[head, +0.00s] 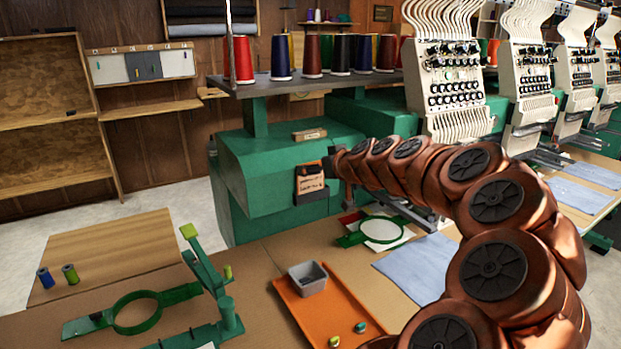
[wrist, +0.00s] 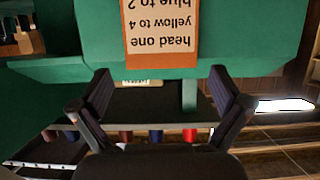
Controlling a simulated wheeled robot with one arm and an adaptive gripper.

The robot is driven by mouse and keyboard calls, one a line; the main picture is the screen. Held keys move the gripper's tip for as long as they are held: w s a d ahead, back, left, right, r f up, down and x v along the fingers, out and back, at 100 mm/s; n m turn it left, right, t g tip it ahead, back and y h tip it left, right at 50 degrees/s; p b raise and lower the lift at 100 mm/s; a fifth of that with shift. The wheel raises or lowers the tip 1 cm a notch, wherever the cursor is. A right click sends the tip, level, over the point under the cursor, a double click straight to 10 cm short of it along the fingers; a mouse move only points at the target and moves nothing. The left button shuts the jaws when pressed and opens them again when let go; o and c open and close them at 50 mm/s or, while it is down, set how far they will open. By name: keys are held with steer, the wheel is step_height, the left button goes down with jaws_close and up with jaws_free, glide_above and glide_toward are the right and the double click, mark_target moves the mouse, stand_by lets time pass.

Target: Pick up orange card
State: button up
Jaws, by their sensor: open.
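The orange card (wrist: 160,35) shows at the top of the wrist view, upside down, with an orange border and a pale face. Its dark lettering reads "head one", "yellow to 4" and "blue to 2". In the head view the card (head: 310,179) sits upright against the front of the green machine, in a dark holder (head: 312,197). My gripper (wrist: 161,75) is open and empty, its fingers spread wider than the card. The card appears beyond the fingertips, with no contact visible. In the head view my gripper (head: 329,166) is small and dark beside the card.
The green machine body (head: 280,160) stands behind the card. A small wooden block (head: 309,135) rests on its ledge. Thread cones (head: 312,55) line the shelf above. An orange tray (head: 327,308) with a grey bin (head: 307,278) and a green hoop (head: 383,229) lie on the table below.

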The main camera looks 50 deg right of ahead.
mark_target(311, 181)
steer(key=p+x, duration=0.1)
steer(key=x, duration=0.2)
steer(key=shift+w+f, duration=0.1)
steer(key=shift+w, duration=0.05)
steer(key=c, duration=0.6)
